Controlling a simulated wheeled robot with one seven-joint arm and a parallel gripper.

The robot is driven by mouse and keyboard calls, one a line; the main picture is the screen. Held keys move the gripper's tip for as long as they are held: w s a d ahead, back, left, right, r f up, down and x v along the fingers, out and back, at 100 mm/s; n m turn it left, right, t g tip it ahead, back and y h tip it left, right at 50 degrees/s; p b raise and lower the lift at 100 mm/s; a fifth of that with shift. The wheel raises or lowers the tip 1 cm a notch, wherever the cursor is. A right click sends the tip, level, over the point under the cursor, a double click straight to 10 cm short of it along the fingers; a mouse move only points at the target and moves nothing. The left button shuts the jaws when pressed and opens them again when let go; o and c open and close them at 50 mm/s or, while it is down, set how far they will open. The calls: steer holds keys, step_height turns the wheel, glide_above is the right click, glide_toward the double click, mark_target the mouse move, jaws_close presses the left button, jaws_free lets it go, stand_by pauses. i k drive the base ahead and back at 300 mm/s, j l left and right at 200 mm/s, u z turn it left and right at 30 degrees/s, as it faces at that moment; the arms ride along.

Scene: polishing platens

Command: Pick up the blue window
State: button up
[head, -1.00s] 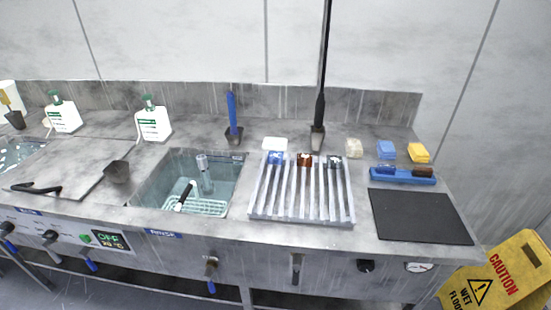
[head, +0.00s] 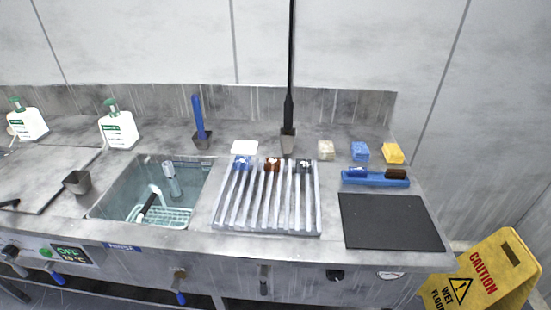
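Two small dark-blue pieces show, and I cannot tell which is the blue window. One blue piece (head: 357,171) lies at the left end of a blue tray (head: 376,182), with a dark brown piece (head: 396,174) at its right end. Another blue piece (head: 242,162) with a pale mark sits at the top left of a ribbed metal rack (head: 270,231). A brown piece (head: 272,164) and a black piece (head: 304,166) sit beside it on the rack. My gripper is not in view.
A black mat (head: 390,222) lies in front of the tray. Blue, yellow and beige blocks (head: 361,152) stand behind it. Left of the rack is a sink basin (head: 150,205). A tall dark pole (head: 289,100) rises behind the rack. A yellow caution sign (head: 490,275) stands at the lower right.

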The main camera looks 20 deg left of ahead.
mark_target(239, 161)
steer(key=i+j+z, duration=0.1)
steer(key=j+z, duration=0.2)
steer(key=j, duration=0.5)
steer(key=j+z, duration=0.3)
steer(key=j, duration=0.5)
steer(key=i, duration=0.05)
